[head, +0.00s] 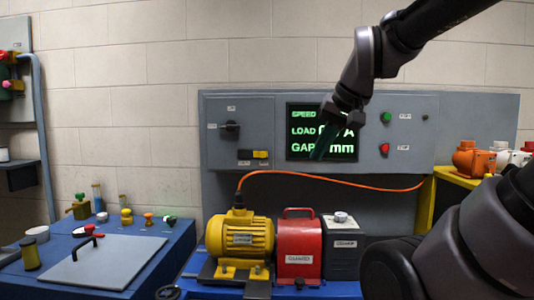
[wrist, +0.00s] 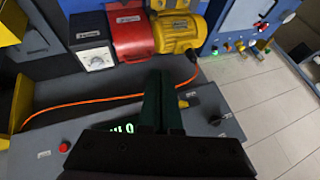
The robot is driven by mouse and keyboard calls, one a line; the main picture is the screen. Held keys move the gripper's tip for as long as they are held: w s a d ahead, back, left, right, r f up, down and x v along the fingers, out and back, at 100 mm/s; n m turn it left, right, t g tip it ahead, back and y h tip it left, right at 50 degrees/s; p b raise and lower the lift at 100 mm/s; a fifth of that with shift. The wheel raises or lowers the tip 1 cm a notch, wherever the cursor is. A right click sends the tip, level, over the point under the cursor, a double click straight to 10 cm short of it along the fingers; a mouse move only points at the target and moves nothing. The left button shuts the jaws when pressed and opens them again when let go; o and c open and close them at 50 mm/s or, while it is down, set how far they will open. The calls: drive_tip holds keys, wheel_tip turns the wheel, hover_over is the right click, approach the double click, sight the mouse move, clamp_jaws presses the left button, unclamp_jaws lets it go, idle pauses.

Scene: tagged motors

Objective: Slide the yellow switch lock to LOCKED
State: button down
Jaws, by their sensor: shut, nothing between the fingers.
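The yellow switch lock (head: 260,154) is a small yellow slider on the left part of the grey control panel (head: 239,107). It sits below the black rotary switch (head: 229,127), toward the right of a short dark track. In the wrist view the lock shows as a small yellow patch (wrist: 183,104), right of my fingers, with the rotary switch (wrist: 215,119) beyond it. My gripper (head: 319,153) is shut and empty. It points downward in front of the display, to the right of the lock and apart from it. The small labels near the lock are unreadable.
The lit display (head: 300,146) is partly hidden by my gripper. An orange cable (head: 330,181) arches below the panel. The yellow motor (head: 240,240), red guard box (head: 298,245) and grey box (head: 343,245) stand on the bench below. Space directly before the lock looks clear.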

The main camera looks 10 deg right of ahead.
drive_tip(key=w+d+r, duration=0.2)
drive_tip(key=w, duration=1.2)
drive_tip(key=w+d+r+g+y, duration=0.1)
drive_tip(key=w+d+r, duration=0.1)
drive_tip(key=w, duration=1.2)
drive_tip(key=shift+w+r, duration=0.2)
drive_tip(key=shift+w, duration=0.2)
drive_tip(key=shift+w+a+f, duration=1.05)
drive_tip(key=shift+w+f, duration=0.05)
drive_tip(key=shift+f, duration=0.4)
drive_tip(key=shift+w+a+f, duration=1.05)
drive_tip(key=shift+f, duration=0.4)
drive_tip(key=shift+w+a+f, duration=1.05)
drive_tip(key=shift+w+f, duration=0.05)
drive_tip(key=shift+f, duration=0.4)
